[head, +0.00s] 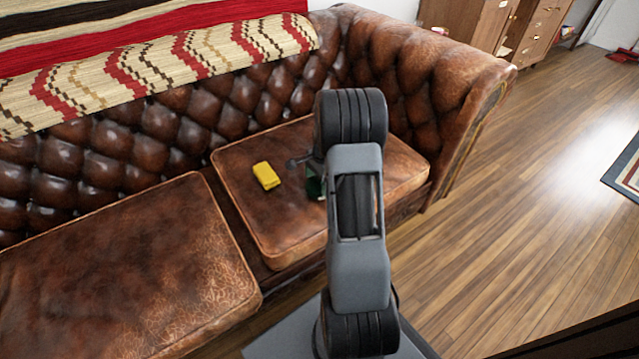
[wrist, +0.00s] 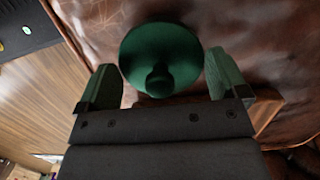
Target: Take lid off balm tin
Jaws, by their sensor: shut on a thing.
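A dark green round lid (wrist: 158,48) with a knob in its middle fills the top centre of the wrist view. I cannot tell from this angle whether the tin's body is under the lid. In the head view, a small part of the green tin (head: 315,187) shows on the right seat cushion, beside my arm, which hides the rest of it and most of the gripper.
A yellow block (head: 266,176) lies on the right seat cushion (head: 285,225), left of the tin. The sofa's tufted backrest (head: 205,100) rises behind, and its armrest (head: 445,85) stands to the right. The left cushion (head: 120,270) is bare. Wooden floor lies at right.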

